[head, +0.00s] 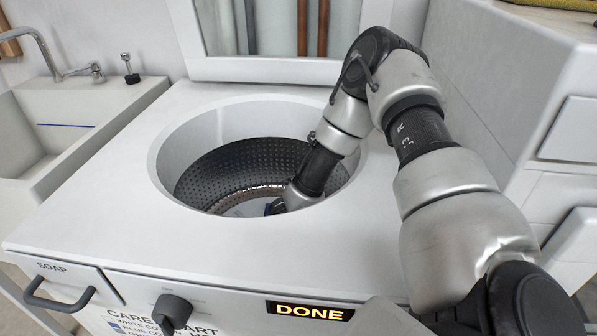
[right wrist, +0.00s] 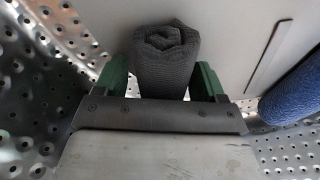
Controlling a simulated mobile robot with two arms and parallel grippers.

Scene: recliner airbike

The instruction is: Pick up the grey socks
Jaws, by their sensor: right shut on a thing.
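The grey socks (right wrist: 166,58) show in the right wrist view as a dark grey rolled bundle, between the two green fingers of my right gripper (right wrist: 166,78). The fingers are shut on the bundle, one at each side. This is inside the washer drum (head: 240,170), whose perforated metal wall surrounds the gripper. In the head view my right arm reaches down through the round opening, and the gripper and socks are hidden below the rim. My left gripper is not in view.
A blue rolled cloth (right wrist: 294,88) lies to the right of the gripper in the drum. The washer top (head: 90,200) surrounds the opening. A sink (head: 60,125) stands at the left, white cabinets (head: 570,130) at the right. The front panel display (head: 310,311) reads DONE.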

